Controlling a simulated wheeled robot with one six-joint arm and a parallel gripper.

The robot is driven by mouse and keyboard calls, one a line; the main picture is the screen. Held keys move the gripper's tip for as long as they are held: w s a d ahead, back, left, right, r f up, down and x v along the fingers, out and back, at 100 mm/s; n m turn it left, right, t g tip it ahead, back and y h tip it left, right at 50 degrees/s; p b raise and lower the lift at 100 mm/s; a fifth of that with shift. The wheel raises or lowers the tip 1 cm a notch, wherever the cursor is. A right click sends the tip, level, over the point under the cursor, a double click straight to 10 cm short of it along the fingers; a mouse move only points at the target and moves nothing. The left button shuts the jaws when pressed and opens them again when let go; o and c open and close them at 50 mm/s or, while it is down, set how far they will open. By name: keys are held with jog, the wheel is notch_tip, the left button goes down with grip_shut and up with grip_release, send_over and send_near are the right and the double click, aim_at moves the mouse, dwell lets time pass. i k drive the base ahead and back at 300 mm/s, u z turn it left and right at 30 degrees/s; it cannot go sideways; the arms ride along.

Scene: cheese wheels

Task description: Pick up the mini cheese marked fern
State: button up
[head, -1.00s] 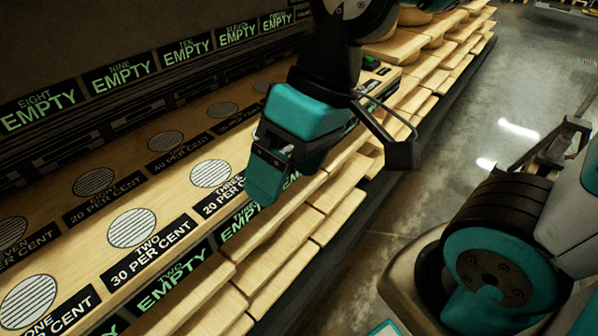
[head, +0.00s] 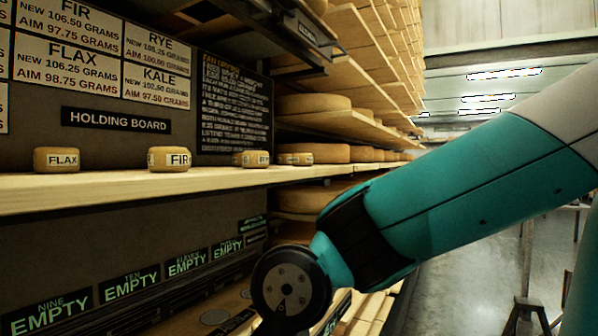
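Several mini cheeses stand in a row on the upper wooden shelf (head: 120,188) in the head view. The first reads FLAX (head: 57,160) and the second reads FIR (head: 170,159). A third mini cheese (head: 250,159) and a fourth mini cheese (head: 295,158) stand farther right, with labels too small to read surely. I cannot make out a cheese marked fern. My arm crosses the right side, its dark joint low in the middle below the shelf. My gripper is out of the picture.
Signs with names and gram figures (head: 67,65) and a HOLDING BOARD sign (head: 116,120) hang behind the shelf. Larger cheese wheels (head: 318,104) fill racks to the right. Below is a lower row of EMPTY labels (head: 130,285). The aisle floor (head: 460,270) lies right.

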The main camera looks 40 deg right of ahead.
aim_at(298, 159)
jog(key=u, duration=0.05)
jog(key=k, duration=1.05)
jog(key=z, duration=0.85)
jog(key=i, duration=1.4)
jog(key=u, duration=0.25)
